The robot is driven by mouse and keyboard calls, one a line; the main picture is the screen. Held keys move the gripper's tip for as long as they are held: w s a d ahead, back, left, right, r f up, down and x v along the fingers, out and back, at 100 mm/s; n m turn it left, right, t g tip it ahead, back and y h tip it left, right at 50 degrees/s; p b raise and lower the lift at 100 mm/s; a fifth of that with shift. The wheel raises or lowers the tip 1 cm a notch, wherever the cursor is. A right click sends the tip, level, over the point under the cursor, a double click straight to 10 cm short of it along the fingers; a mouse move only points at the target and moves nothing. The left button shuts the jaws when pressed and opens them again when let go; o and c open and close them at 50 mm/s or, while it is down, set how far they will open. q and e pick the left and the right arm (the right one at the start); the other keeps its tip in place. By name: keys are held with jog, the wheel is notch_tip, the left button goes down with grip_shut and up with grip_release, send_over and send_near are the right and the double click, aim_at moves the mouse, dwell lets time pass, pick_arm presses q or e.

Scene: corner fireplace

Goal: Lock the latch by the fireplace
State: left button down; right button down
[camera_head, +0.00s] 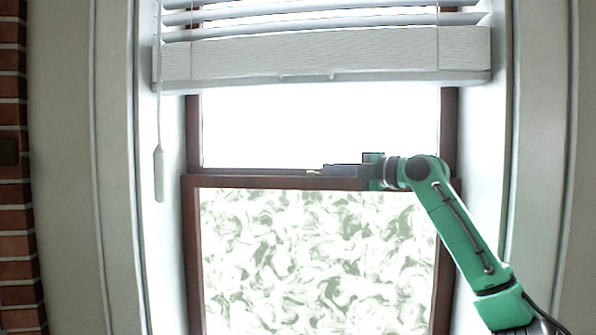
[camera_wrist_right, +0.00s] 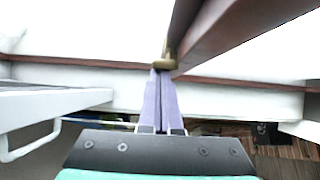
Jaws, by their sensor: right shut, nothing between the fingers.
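The latch (camera_head: 313,172) is a small brass-coloured piece on the dark red-brown middle rail of the window. In the right wrist view the brass latch (camera_wrist_right: 167,62) sits against the rail, right at my fingertips. My right gripper (camera_head: 322,170) reaches in from the right along the rail, its fingers pointing left at the latch. In the wrist view its two purple-grey fingers (camera_wrist_right: 160,72) are closed together with nothing between them. The tips touch or nearly touch the latch; I cannot tell which. The fingers hide part of it. My left gripper is in neither view.
A white blind (camera_head: 320,55) hangs over the window's upper part, with its wand (camera_head: 159,172) at the left. The lower pane (camera_head: 315,260) is patterned. White window reveals stand on both sides. A brick edge (camera_head: 14,170) is at far left.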

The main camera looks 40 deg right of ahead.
jog(key=shift+d+r+p, duration=0.2)
jog(key=shift+d+p, duration=0.05)
jog(key=shift+d, duration=0.3)
jog(key=shift+d+r+p, duration=0.15)
jog(key=shift+d+p, duration=0.1)
jog(key=shift+d, duration=0.25)
jog(key=shift+s+d+r, duration=0.15)
jog(key=shift+r, duration=0.05)
dwell(0.3)
